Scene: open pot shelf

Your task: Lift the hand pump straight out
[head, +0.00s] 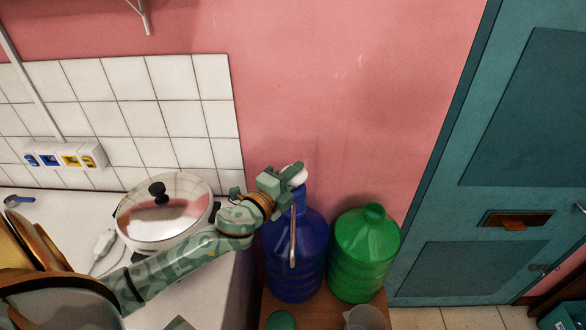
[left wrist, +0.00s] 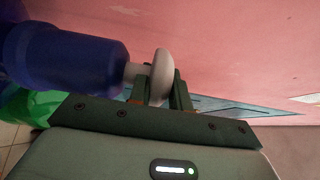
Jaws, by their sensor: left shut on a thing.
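The hand pump (head: 296,170) has a rounded white head and sits at the neck of the blue bottle (head: 300,268). A thin pale tube (head: 292,245) hangs in front of the bottle, below my gripper. My left gripper (head: 284,178) is shut on the pump head from the left side. In the left wrist view, the white pump head (left wrist: 160,75) is between the fingers, and a short pale stem joins it to the neck of the blue bottle (left wrist: 70,60). How far the pump reaches inside the bottle is hidden. My right gripper is not in view.
A green bottle (head: 365,255) stands close to the right of the blue one on a wooden stand. A clear cup (head: 364,318) is in front. Above the bottles is bare pink wall.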

